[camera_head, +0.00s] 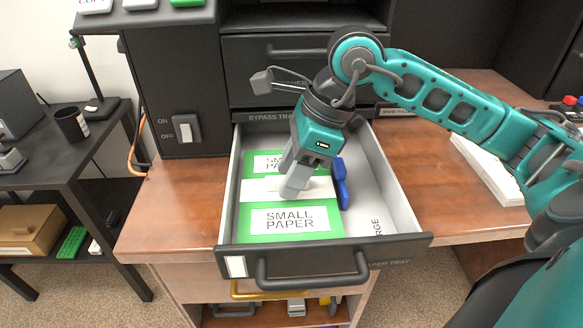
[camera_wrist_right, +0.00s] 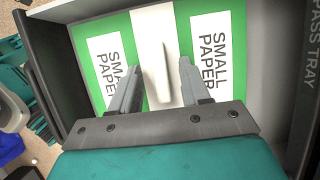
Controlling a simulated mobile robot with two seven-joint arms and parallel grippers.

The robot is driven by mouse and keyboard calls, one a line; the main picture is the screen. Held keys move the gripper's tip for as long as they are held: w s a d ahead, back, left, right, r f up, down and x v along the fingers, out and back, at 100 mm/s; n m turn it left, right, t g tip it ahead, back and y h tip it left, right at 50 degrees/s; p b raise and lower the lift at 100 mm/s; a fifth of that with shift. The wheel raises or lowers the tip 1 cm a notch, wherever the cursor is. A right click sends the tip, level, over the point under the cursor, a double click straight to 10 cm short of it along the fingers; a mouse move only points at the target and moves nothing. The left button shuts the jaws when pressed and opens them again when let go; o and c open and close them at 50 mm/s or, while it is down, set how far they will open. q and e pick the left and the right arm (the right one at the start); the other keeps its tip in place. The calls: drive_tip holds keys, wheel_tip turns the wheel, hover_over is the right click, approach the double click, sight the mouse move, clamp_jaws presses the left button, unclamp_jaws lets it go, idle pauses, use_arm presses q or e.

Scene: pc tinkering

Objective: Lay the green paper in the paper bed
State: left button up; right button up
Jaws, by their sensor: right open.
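The green paper (camera_head: 290,219), with two white "SMALL PAPER" labels and a white band across its middle, lies flat in the open paper tray drawer (camera_head: 400,245). It also shows in the right wrist view (camera_wrist_right: 183,30). A raised white ridge (camera_wrist_right: 163,62) stands on the band. My right gripper (camera_head: 291,190) reaches down over the paper. In the right wrist view, its two fingers (camera_wrist_right: 160,70) are apart, one on each side of the ridge, with nothing gripped. Whether the fingertips touch the paper is unclear. My left gripper is not in view.
A blue guide piece (camera_head: 341,184) stands in the tray right of the paper. The grey tray floor (camera_head: 372,205) beyond it is bare. The "BYPASS TRAY" front is behind. A white stack (camera_head: 490,170) lies on the wooden desk (camera_head: 415,160) at right.

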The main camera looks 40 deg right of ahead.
drive_tip(key=shift+d+r, duration=0.1)
drive_tip(key=shift+r, duration=0.25)
use_arm(q)
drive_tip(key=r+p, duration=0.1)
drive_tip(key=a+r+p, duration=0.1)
drive_tip(key=p, duration=0.1)
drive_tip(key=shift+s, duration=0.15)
use_arm(e)
drive_tip(key=v, duration=1.2)
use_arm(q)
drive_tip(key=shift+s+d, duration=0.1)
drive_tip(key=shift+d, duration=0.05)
use_arm(e)
drive_tip(key=shift+s+r, duration=0.1)
drive_tip(key=shift+s, duration=0.05)
